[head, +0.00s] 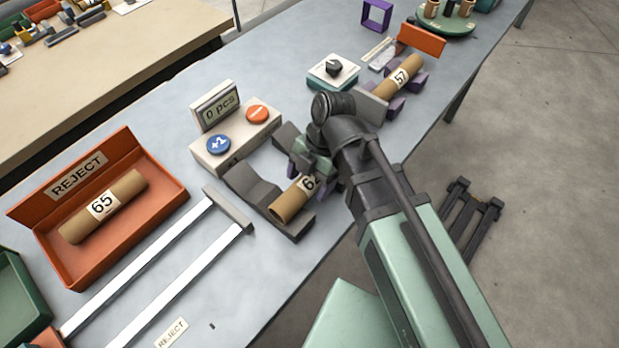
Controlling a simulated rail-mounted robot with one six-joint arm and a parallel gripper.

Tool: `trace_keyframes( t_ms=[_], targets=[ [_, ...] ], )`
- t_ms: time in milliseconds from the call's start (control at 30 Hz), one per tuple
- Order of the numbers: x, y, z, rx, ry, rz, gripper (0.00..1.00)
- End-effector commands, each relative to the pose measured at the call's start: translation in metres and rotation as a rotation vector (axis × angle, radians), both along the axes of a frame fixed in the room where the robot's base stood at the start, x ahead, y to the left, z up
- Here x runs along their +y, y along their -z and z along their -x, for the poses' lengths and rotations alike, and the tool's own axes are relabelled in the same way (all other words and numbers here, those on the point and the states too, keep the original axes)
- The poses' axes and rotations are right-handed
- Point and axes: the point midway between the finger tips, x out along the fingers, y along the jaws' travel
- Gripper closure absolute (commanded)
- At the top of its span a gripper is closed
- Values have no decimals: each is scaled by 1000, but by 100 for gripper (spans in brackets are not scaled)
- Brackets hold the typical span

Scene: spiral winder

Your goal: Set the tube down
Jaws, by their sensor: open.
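A brown cardboard tube with a white label reading 62 or similar (287,207) lies in a dark grey cradle (247,186) near the table's front edge. A second tube, labelled 52 or 57 (410,70), lies on purple and grey supports (418,82) further back. A third tube, labelled 65 (128,190), lies in the orange REJECT tray (160,243).
A counter box (236,150) reading 0 pcs, with blue and orange buttons, stands behind the cradle. Two pale rails (165,284) run left of it. A knob box (333,72) and a green round stand (440,28) are further back. Bare table lies behind the counter.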

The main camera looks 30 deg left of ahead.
Motion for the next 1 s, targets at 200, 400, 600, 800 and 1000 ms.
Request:
trace_keyframes(
  t_ms=[200, 400, 600, 800, 1000],
  targets=[
    [-2, -48, -13, 0, 2, 0, 22],
    [-7, -101, -34, 0, 2, 0, 22],
    [-10, -119, -45, 0, 0, 0, 22],
    [-10, -116, -45, 0, 1, 0, 22],
    [-60, -112, -77, -23, 405, 122, 22]
  ],
)
